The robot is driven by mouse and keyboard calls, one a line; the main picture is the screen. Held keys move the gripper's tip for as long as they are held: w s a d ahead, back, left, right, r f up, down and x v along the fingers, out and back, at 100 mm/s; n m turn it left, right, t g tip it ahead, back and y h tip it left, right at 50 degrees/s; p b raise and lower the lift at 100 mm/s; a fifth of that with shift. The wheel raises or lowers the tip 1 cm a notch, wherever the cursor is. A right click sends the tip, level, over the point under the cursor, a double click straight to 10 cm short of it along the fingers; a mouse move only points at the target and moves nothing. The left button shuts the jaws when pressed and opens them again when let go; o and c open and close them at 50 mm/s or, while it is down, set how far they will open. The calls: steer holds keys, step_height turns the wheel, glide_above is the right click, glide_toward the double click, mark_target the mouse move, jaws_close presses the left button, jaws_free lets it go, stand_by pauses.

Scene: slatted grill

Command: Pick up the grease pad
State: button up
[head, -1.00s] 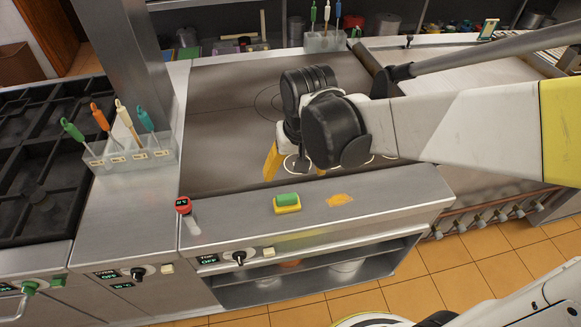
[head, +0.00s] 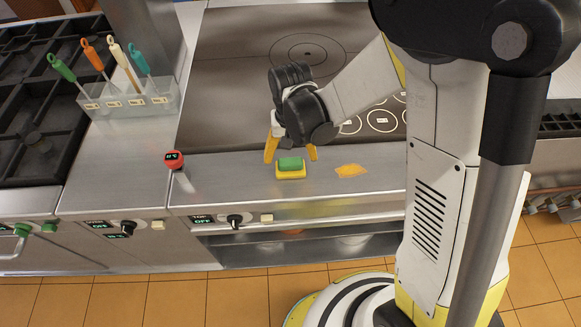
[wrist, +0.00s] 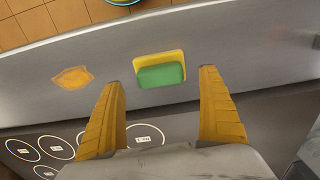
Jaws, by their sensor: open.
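A small pad with a green block on a yellow base, which I take to be the grease pad (head: 291,167), lies on the steel front ledge of the cooktop. My gripper (head: 291,155) is open and empty, its two yellow fingers pointing down beside the pad. In the wrist view the pad (wrist: 161,71) lies between the lines of the two fingertips, just beyond the gripper (wrist: 162,78). The fingers do not appear to touch it. Their exact height above the ledge is hard to tell.
A flat orange-yellow patch (head: 351,171) lies on the ledge to the right of the pad. A red thermometer-like device (head: 174,159) is at the left. A clear holder (head: 130,97) with several coloured-handled tools stands left of the cooktop (head: 235,100).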

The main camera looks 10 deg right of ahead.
mark_target(291, 161)
step_height(291, 161, down, 3)
steer(key=shift+s+f+b, duration=0.1)
steer(key=shift+f+b, duration=0.1)
steer(key=shift+b, duration=0.1)
steer(key=c, duration=1.3)
steer(key=shift+r, duration=0.2)
steer(key=r+p, duration=0.1)
steer(key=r, duration=0.3)
steer(key=shift+s+d+r+p, duration=0.15)
steer(key=shift+d+r+p, duration=0.1)
steer(key=shift+p, duration=0.1)
steer(key=s+d+r, duration=0.2)
steer(key=d, duration=0.1)
steer(key=s+d+r+p, duration=0.1)
steer(key=s+d+r, duration=0.1)
steer(key=s+d+r+p, duration=0.1)
steer(key=s+d+r, duration=0.1)
steer(key=d, duration=0.1)
steer(key=shift+s+d+r, duration=0.1)
steer(key=shift+s+d, duration=0.25)
steer(key=shift+s, duration=0.05)
